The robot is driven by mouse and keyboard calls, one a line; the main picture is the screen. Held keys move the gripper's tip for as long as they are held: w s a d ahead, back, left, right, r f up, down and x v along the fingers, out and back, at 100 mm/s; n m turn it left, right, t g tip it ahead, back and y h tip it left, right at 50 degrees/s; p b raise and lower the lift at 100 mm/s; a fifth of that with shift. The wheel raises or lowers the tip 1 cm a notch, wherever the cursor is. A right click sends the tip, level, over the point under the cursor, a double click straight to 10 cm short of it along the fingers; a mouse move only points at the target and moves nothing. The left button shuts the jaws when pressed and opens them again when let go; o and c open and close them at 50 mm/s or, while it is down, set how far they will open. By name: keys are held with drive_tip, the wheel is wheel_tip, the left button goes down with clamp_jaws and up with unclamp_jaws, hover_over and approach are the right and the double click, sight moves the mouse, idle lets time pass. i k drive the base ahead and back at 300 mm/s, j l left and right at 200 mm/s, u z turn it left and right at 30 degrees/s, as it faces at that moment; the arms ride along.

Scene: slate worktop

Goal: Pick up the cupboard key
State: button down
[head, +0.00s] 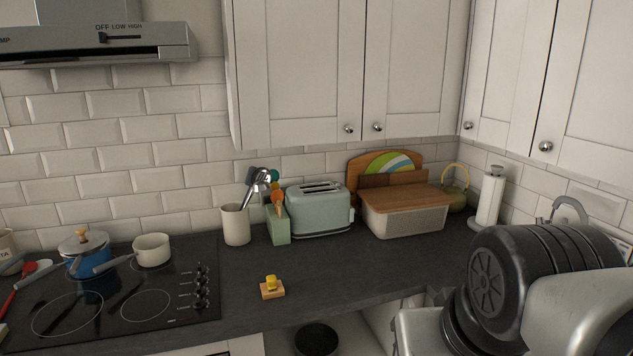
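A small yellow piece (271,282) sits on a small wooden block (272,293) near the front edge of the slate worktop (235,285). It may be the cupboard key, but it is too small for me to tell its shape. Nothing else in view looks like a key. Large black and grey links of my own arm fill the lower right. My gripper is not in view, so I cannot tell whether it is open or shut.
A hob (120,310) with a blue pot (88,262) and a cream pan (152,249) lies left. A utensil crock (236,224), green block (279,226), toaster (318,211) and bread bin (403,220) stand behind. The worktop around the wooden block is clear.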

sight(271, 280)
drive_tip(key=k, duration=0.35)
drive_tip(key=k+j+u, duration=0.1)
drive_tip(key=k, duration=0.25)
drive_tip(key=i+j, duration=0.2)
drive_tip(key=i, duration=0.2)
drive_tip(key=i+j, duration=0.25)
drive_tip(key=i, duration=0.15)
drive_tip(key=i+j+u, duration=0.1)
drive_tip(key=i, duration=0.3)
drive_tip(key=i+j, duration=0.3)
drive_tip(key=i, duration=0.1)
